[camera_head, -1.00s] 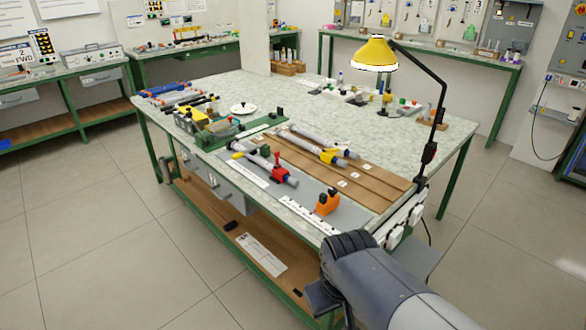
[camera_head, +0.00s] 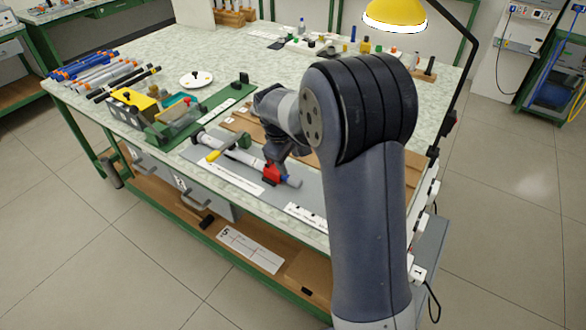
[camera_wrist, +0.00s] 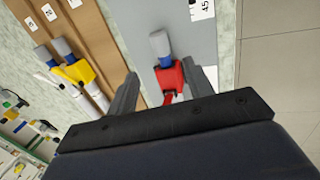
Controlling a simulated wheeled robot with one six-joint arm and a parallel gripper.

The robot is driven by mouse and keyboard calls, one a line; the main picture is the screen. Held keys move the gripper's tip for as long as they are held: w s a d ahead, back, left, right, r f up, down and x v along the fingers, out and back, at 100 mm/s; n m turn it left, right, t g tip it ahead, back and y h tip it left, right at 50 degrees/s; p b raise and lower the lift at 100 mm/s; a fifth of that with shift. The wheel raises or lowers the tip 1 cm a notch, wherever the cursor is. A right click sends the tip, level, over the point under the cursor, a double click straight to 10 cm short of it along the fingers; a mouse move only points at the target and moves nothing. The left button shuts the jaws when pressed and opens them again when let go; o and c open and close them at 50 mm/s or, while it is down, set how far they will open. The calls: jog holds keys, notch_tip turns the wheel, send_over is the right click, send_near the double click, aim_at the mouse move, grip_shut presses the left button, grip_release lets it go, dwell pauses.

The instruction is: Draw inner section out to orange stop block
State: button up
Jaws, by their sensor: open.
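The telescoping rod (camera_head: 243,158) lies on a grey mat on the bench. In the wrist view the red collar (camera_wrist: 168,82) and the grey and blue inner section (camera_wrist: 160,46) show between my fingers. My gripper (camera_wrist: 171,76) is open, with a finger on each side of the red collar; whether they touch it I cannot tell. In the head view my arm hides the orange stop block.
Other rods with yellow collars (camera_wrist: 76,68) lie on a brown board (camera_wrist: 112,45) beside the grey mat. A green fixture (camera_head: 178,118) stands left of the rod. A yellow lamp (camera_head: 395,14) hangs over the bench's back right. Several rods (camera_head: 85,65) lie at the left end.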

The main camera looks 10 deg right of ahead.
aim_at(295, 179)
jog(key=x, duration=1)
jog(key=shift+f, duration=0.15)
grip_shut()
